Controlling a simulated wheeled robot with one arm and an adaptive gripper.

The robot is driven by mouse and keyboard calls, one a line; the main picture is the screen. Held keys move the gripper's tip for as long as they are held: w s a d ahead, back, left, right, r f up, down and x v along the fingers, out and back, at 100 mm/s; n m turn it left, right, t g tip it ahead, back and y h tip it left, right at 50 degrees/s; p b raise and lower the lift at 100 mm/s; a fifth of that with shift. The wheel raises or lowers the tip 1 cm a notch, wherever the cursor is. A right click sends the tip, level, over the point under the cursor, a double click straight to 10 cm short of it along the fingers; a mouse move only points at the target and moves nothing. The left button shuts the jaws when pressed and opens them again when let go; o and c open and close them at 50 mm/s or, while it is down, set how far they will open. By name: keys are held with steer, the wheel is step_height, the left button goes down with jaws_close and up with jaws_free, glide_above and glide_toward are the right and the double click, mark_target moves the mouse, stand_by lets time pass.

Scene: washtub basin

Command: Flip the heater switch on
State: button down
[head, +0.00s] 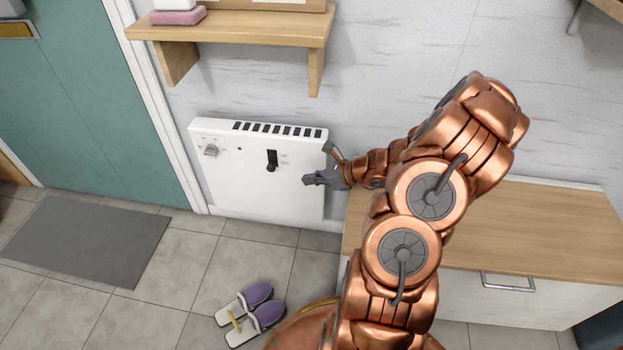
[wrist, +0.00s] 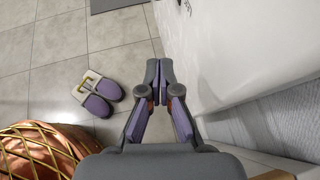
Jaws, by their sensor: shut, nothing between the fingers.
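The white heater panel (head: 250,195) is mounted low on the wall. Its black switch (head: 271,160) sits right of centre on the front, with the dark knob at the lower end of the slot. In the wrist view the fingers of my gripper (wrist: 159,68) are together and empty. The heater's white side (wrist: 240,50) shows at right there; the switch is not visible.
A wooden shelf (head: 250,27) is above the heater. A wooden-topped cabinet (head: 530,230) stands at right. Purple slippers (head: 250,312) and a grey mat (head: 85,240) lie on the tiles. A teal door (head: 100,110) is at left.

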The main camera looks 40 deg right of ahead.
mark_target(283, 173)
steer(key=shift+w+a+f+b, duration=0.15)
steer(key=shift+w+a+b, duration=0.55)
steer(key=shift+w, duration=0.55)
steer(key=shift+w+a+f+b, duration=0.15)
steer(key=shift+w+a+b, duration=0.25)
steer(key=shift+w+a, duration=0.7)
steer(key=shift+w+a+f+b, duration=0.15)
steer(key=shift+w+a+b, duration=0.45)
steer(key=shift+w, duration=0.8)
steer(key=shift+r, duration=0.15)
